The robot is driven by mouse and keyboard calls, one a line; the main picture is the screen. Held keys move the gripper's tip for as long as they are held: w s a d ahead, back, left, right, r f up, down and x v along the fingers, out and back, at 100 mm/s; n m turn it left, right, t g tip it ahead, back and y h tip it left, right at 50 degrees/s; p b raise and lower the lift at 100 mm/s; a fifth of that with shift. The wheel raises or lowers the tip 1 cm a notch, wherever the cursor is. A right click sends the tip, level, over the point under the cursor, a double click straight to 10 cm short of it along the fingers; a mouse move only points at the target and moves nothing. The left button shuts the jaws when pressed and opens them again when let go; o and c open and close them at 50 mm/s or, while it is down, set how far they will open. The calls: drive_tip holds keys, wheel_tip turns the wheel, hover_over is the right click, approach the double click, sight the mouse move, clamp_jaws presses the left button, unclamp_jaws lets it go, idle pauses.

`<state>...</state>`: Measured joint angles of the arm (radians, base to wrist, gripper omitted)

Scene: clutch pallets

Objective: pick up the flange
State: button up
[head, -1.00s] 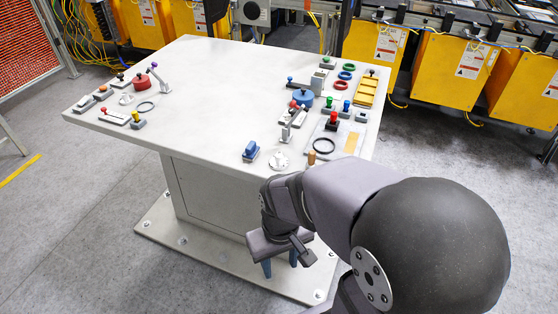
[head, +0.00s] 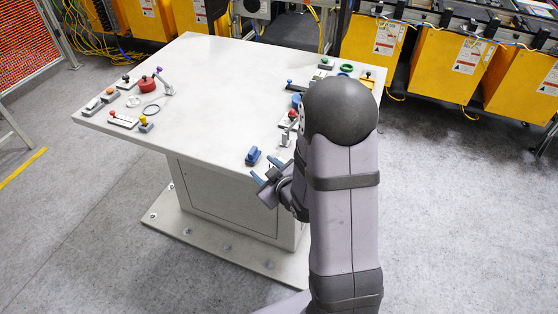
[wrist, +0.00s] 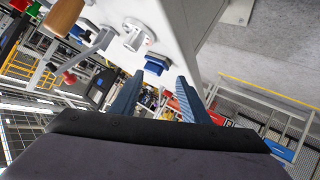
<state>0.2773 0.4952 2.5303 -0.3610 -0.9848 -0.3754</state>
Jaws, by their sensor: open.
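The flange (wrist: 137,36), a pale round piece with a raised hub, lies on the table near its edge in the wrist view. In the head view I cannot make it out behind my gripper and arm. My gripper (head: 265,171) is open and empty beside the table's near edge, and its two blue fingers (wrist: 160,78) show apart in the wrist view. The flange is beyond the fingertips and a little left of the gap between them, not touched.
The table's middle (head: 215,95) is clear. Several parts sit at its left.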

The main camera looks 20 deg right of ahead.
drive_tip(key=d+m+t, duration=0.1)
drive_tip(key=s+d+f+m+t+b, duration=0.1)
drive_tip(key=d+m, duration=0.1)
drive_tip(key=s+d+f+m+t+b, duration=0.1)
drive_tip(key=d, duration=0.1)
drive_tip(key=shift+d+f, duration=0.1)
drive_tip(key=shift+f, duration=0.15)
drive_tip(key=shift+s+d+m+t+h+b, duration=0.35)
drive_tip(key=shift+d+m+b, duration=0.2)
drive_tip(key=shift+m, duration=0.25)
drive_tip(key=shift+w+r+p, duration=0.1)
drive_tip(key=shift+w+p, duration=0.25)
drive_tip(key=shift+w, duration=0.2)
drive_tip(key=shift+w+f+p, duration=0.25)
drive_tip(key=shift+w+p, duration=0.15)
drive_tip(key=shift+w, duration=0.6)
drive_tip(key=shift+w+f+p, duration=0.25)
drive_tip(key=shift+w+p, duration=0.15)
drive_tip(key=shift+w, duration=0.65)
drive_tip(key=shift+w+f+p, duration=0.25)
drive_tip(key=shift+w+p, duration=0.15)
drive_tip(key=shift+w, duration=0.6)
drive_tip(key=shift+r, duration=0.1)
clamp_jaws()
